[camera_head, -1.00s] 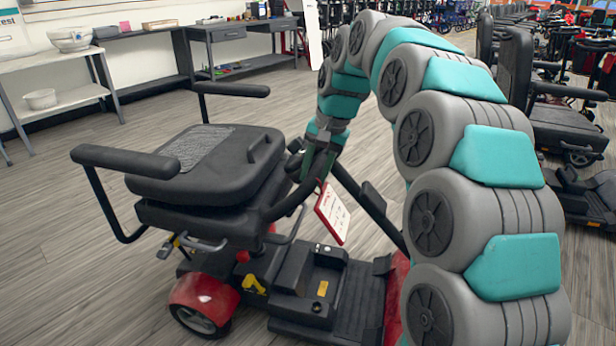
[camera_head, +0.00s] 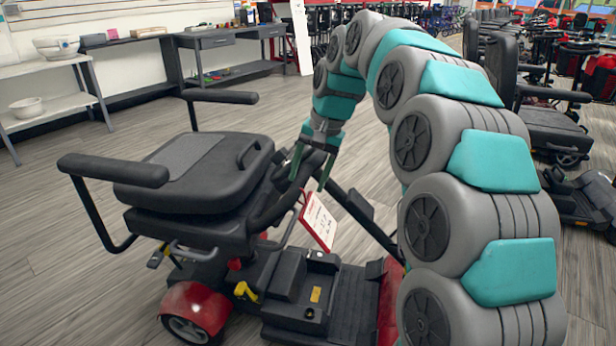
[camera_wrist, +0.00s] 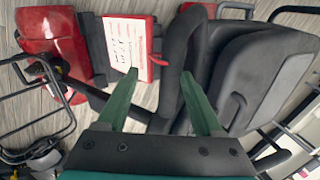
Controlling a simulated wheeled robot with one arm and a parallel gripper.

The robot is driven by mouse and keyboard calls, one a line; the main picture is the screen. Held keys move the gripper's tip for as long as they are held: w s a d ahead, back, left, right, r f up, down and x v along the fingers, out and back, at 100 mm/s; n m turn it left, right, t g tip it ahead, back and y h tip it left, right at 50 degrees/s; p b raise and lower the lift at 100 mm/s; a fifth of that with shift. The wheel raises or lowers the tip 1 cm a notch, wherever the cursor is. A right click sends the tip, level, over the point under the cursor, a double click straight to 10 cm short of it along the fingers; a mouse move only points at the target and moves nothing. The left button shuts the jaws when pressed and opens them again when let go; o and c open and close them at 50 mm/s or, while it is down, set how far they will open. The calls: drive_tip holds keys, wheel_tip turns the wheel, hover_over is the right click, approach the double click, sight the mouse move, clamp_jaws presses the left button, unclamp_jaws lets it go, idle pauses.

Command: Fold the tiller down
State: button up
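The scooter's black tiller (camera_head: 360,212) slopes from the front of the red and black base up toward the seat (camera_head: 205,172). Its looped handle (camera_head: 285,205) is close to the seat's front edge, and a white and red tag (camera_head: 319,220) hangs beside it. My gripper (camera_head: 309,180) is at the top of the handle, pointing down. In the wrist view my gripper (camera_wrist: 158,77) has its two green fingers apart, with part of the black handle (camera_wrist: 172,62) between them. I cannot tell whether either finger touches the handle. The tiller's lower joint is partly hidden by my arm.
The armrests (camera_head: 112,169) stick out around the seat. Other scooters (camera_head: 550,125) stand at the right. A shelf with bowls (camera_head: 45,75) and a desk (camera_head: 225,42) line the back wall. Bare floor lies left of the scooter and behind it.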

drive_tip(key=v, duration=0.7)
drive_tip(key=shift+r, duration=0.2)
drive_tip(key=shift+s, duration=0.1)
